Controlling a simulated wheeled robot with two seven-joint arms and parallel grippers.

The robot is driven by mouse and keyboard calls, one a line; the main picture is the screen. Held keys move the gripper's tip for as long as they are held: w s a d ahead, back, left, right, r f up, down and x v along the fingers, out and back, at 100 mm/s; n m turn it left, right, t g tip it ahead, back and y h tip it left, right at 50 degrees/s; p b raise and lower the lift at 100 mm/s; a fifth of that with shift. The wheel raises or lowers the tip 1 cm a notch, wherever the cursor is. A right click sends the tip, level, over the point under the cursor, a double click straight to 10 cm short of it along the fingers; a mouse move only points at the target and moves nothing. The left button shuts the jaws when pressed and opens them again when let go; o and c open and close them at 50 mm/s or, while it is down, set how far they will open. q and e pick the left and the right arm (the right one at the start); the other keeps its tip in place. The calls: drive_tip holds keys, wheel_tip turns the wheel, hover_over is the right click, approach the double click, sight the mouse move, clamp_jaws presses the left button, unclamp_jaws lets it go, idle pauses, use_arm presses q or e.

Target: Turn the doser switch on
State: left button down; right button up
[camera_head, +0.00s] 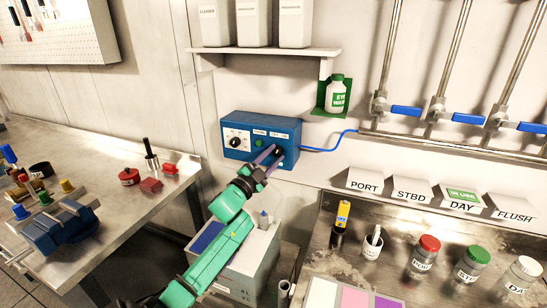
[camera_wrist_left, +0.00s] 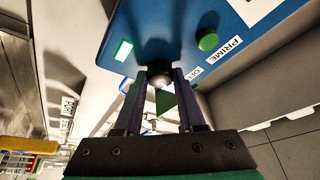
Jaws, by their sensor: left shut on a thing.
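The doser is a blue box (camera_head: 228,151) on the wall, with a dark dial, a green button (camera_head: 258,143) and a dark switch knob on its front. The box fills the top of the left wrist view (camera_wrist_left: 170,14), where the green button (camera_wrist_left: 207,40) sits beside PRIME and OFF labels. My left gripper (camera_head: 274,154) is at the right part of the front, shut on the dark switch knob (camera_wrist_left: 157,54). The fingers hide much of the knob, so its setting cannot be read. A pale green-edged rectangle (camera_wrist_left: 123,51) shows beside the knob. My right gripper is not in view.
A blue hose (camera_head: 330,146) runs right from the box. A shelf with white containers (camera_head: 262,50) and an eye wash bottle (camera_head: 337,95) are above. Blue-handled valves (camera_head: 406,111) are at right. A blue vise (camera_head: 60,226) stands on the left bench.

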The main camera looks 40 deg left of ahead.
use_arm(q)
drive_tip(key=shift+m+h, duration=0.4)
drive_tip(key=shift+m, duration=0.4)
drive_tip(key=shift+g, duration=0.3)
drive_tip(key=c, duration=0.5)
unclamp_jaws()
drive_tip(key=shift+s, duration=0.1)
